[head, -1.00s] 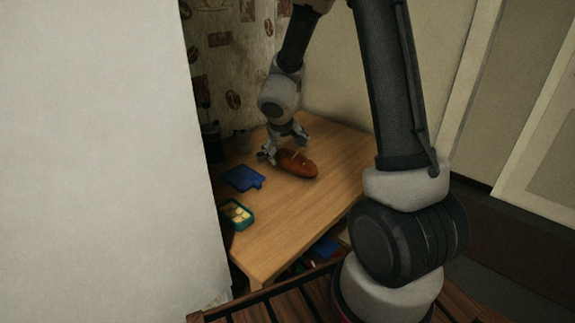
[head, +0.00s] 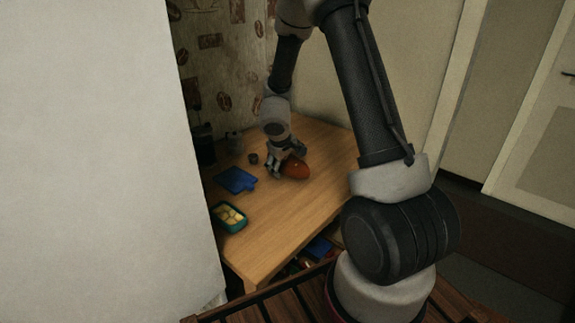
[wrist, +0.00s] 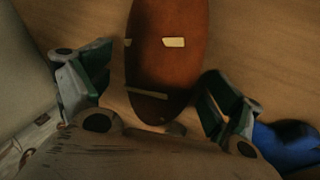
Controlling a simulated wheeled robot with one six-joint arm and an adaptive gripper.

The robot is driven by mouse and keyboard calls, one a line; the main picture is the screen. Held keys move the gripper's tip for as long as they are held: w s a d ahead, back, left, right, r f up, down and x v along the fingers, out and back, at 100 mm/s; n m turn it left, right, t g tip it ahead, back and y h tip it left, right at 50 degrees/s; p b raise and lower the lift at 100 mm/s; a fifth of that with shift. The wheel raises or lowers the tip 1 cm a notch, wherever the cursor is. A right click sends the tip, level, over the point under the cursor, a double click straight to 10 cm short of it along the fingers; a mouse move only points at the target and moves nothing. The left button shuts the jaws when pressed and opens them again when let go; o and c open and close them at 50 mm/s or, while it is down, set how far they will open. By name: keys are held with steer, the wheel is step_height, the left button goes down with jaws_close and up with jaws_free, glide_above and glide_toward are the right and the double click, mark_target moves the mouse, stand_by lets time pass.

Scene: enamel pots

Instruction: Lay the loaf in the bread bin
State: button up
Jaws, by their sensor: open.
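The loaf (head: 296,170) is brown and oblong and lies on the wooden table; it also fills the upper middle of the wrist view (wrist: 168,65), with pale marks on its crust. My gripper (head: 285,168) is over the loaf's near-left part in the head view. In the wrist view my gripper (wrist: 158,105) has its two fingers apart, one on each side of the loaf's end. I cannot tell whether either finger touches it. I do not make out a bread bin in these views.
A blue board (head: 236,180) lies left of the loaf. A teal tray with yellow pieces (head: 229,216) stands at the table's left edge. A small dark cup (head: 253,158) and a dark appliance (head: 204,145) are farther back. The table's front right (head: 290,225) is clear.

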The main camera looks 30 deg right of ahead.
steer(key=shift+r, duration=0.1)
steer(key=c, duration=1.5)
